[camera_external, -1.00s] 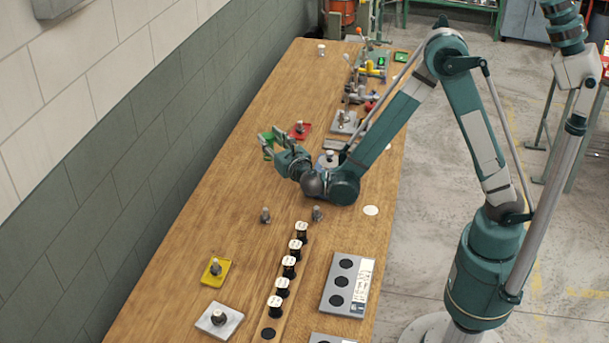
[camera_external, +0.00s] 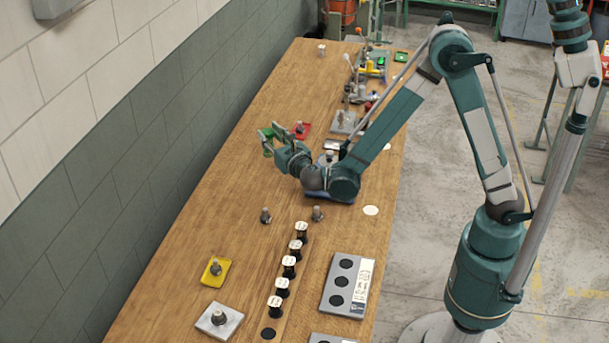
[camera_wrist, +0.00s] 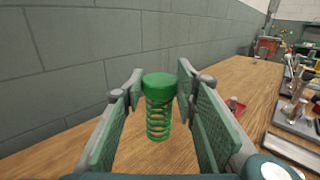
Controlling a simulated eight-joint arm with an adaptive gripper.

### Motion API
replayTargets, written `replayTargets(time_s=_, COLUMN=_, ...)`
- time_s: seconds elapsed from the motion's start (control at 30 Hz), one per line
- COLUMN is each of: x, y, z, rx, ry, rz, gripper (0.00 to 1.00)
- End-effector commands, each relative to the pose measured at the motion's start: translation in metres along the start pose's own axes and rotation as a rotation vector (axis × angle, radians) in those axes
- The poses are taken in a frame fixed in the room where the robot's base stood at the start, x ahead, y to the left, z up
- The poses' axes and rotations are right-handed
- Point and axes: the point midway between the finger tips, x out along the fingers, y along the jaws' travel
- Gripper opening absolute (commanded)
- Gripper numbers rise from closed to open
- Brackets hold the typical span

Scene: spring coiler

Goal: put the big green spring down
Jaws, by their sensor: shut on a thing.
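The big green spring (camera_wrist: 159,112) stands upright between my gripper's two finger pads in the wrist view, with a solid green cap on top and open coils below. It also shows small and partly hidden at the fingertips in the external view (camera_external: 267,148). My gripper (camera_external: 275,139) is shut on it, above the left part of the wooden bench near the wall. In the wrist view my gripper (camera_wrist: 159,92) has a finger on each side of the cap. I cannot tell whether the spring's lower end touches the bench.
A red plate with a peg (camera_external: 301,130) lies just beyond my gripper. Metal tools (camera_external: 345,121) stand to the right. Several black spools (camera_external: 289,267), a yellow plate (camera_external: 215,271) and a grey plate (camera_external: 219,320) lie nearer. The bench (camera_external: 225,170) beside the wall is clear.

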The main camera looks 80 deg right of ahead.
Motion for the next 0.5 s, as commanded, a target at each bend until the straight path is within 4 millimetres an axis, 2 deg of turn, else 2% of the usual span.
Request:
replayTargets(time_s=0.27, x=0.005, y=0.005, z=-0.002, rx=0.000, ry=0.000, rz=0.024, gripper=0.08)
replayTargets(time_s=0.5, x=0.021, y=0.026, z=-0.008, rx=0.000, ry=0.000, rz=0.124, gripper=0.08)
